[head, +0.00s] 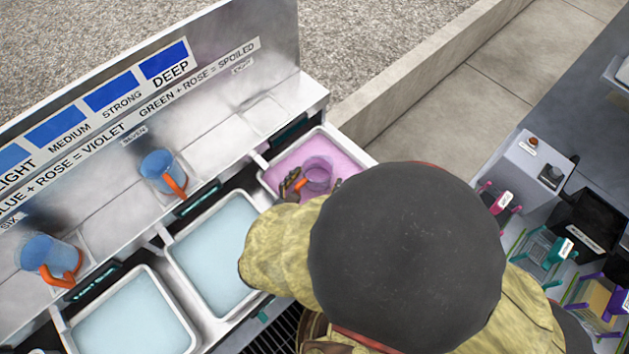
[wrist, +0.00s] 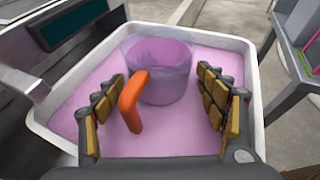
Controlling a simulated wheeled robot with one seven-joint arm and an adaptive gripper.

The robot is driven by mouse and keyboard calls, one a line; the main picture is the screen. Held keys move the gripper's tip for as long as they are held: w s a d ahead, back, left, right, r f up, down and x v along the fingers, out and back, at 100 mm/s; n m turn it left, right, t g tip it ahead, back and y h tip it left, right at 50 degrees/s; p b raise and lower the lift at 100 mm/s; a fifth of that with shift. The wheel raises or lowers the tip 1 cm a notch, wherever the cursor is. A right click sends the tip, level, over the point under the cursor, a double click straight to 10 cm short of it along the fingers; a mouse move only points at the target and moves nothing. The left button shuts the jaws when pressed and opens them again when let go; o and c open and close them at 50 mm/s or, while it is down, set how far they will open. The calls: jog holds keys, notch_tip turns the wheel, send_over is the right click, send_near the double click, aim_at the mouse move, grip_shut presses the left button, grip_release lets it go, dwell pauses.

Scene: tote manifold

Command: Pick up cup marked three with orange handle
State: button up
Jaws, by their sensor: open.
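A clear cup with an orange handle stands in the pink liquid of a white tote; it shows in the head view (head: 318,172) and in the wrist view (wrist: 165,70). Its handle (wrist: 132,100) faces my gripper. No number is readable on it. My gripper (wrist: 165,105) is open, with its padded fingers on either side of the handle and the near side of the cup. In the head view my gripper (head: 312,186) is at the tote, partly hidden by my arm. I cannot tell whether a finger touches the cup.
Two blue cups with orange handles stand on the shelf at left, one near SEVEN (head: 160,172) and one near SIX (head: 48,258). Two totes of pale blue liquid (head: 215,250) lie left of the pink tote (head: 345,150). Colored racks (head: 540,250) stand at right.

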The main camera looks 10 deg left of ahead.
jog(key=shift+w+d+f, duration=0.1)
jog(key=shift+w, duration=0.15)
jog(key=shift+c, duration=0.8)
jog(key=c, duration=1.1)
jog(key=shift+c, duration=0.6)
